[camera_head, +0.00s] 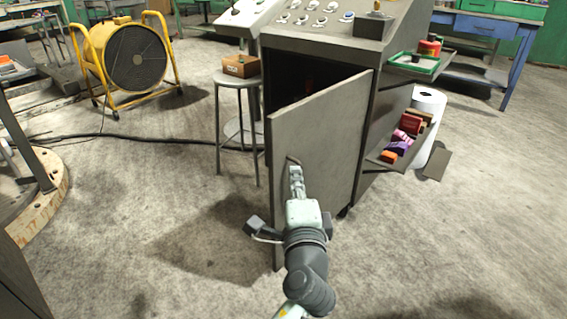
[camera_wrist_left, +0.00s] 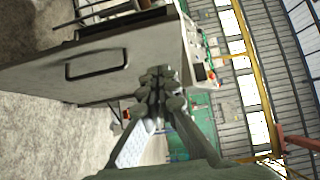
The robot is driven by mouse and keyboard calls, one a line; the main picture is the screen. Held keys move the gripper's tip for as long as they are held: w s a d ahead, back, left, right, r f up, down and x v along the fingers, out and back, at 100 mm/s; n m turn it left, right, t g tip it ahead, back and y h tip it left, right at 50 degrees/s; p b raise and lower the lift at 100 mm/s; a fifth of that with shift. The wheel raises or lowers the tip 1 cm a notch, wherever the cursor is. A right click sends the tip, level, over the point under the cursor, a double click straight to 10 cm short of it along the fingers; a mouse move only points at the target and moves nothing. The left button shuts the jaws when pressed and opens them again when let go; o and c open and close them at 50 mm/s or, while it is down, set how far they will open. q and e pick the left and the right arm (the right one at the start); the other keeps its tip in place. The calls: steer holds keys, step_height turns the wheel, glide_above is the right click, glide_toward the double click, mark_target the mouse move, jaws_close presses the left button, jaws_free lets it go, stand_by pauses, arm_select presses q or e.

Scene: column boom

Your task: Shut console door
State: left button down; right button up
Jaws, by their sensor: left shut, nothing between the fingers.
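The grey console (camera_head: 330,45) stands at the top middle of the head view. Its door (camera_head: 325,135) is swung open towards me, and a dark interior shows behind it. My left gripper (camera_head: 296,180) is shut and empty in front of the door face, close to the bent door handle (camera_head: 292,160). In the left wrist view the door (camera_wrist_left: 150,60) with its dark handle (camera_wrist_left: 96,63) lies to the left of the shut fingers (camera_wrist_left: 157,85). I cannot tell whether the fingers touch the door. My right gripper is not in view.
A round stool (camera_head: 237,82) with a small brown box (camera_head: 241,66) stands left of the door. A yellow-framed fan (camera_head: 135,58) is further left, with a black cable on the floor. Side shelves (camera_head: 395,150) hold coloured boxes at right. The floor around the door is mostly clear.

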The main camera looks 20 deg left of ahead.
arm_select(q)
steer(key=a+x, duration=0.1)
steer(key=x, duration=0.7)
steer(key=s+a+p+x, duration=0.1)
steer(key=x, duration=0.3)
steer(key=shift+w+a, duration=0.25)
steer(key=shift+a, duration=0.1)
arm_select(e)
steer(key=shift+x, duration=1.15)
arm_select(q)
steer(key=shift+a, duration=0.15)
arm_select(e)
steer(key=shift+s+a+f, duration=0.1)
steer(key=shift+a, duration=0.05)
